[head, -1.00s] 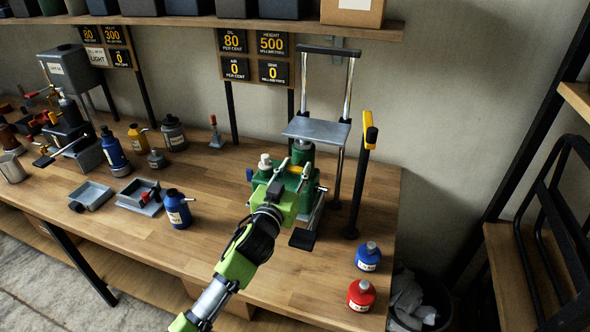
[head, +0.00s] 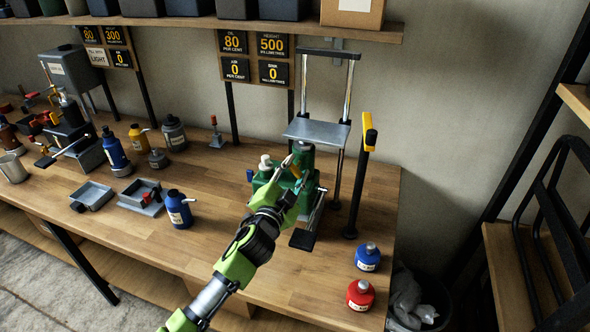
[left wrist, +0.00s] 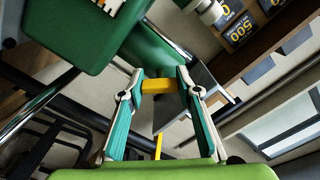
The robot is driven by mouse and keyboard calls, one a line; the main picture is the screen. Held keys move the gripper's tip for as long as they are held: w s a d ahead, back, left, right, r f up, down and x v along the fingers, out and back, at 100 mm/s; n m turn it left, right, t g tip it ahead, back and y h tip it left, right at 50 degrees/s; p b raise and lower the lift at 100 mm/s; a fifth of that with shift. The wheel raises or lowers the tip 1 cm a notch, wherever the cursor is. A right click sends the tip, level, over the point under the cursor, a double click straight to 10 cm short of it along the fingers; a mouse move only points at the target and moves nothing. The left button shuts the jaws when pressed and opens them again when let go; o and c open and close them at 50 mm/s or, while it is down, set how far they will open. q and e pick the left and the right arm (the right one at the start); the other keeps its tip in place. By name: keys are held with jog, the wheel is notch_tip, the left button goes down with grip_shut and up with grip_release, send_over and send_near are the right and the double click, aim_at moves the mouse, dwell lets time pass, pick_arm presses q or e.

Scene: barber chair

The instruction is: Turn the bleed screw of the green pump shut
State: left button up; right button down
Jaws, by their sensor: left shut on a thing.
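The green pump (head: 309,198) stands on the workbench under a grey plate between two posts. My left gripper (head: 294,188) reaches the pump's front upper side and hides part of it. The pump's green body (left wrist: 155,50) shows behind and above the fingers. How far the screw is turned cannot be told. My right gripper is not in view.
A yellow-topped black lever (head: 367,135) stands right of the pump, and a black pedal (head: 302,239) lies in front. A blue bottle (head: 368,257) and a red bottle (head: 360,295) stand near the bench's right end. Signs (head: 253,57) read oil 80, height 500, air 0, sink 0.

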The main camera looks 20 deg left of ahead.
pick_arm(q)
jog(key=m, duration=0.4)
jog(key=shift+m+p, duration=0.3)
jog(key=shift+p, duration=0.05)
jog(key=shift+m+p, duration=0.3)
jog(key=shift+m, duration=1.7)
jog(key=o, duration=1.1)
jog(key=shift+o, duration=0.2)
jog(key=s, duration=1.2)
jog(key=shift+a, duration=0.2)
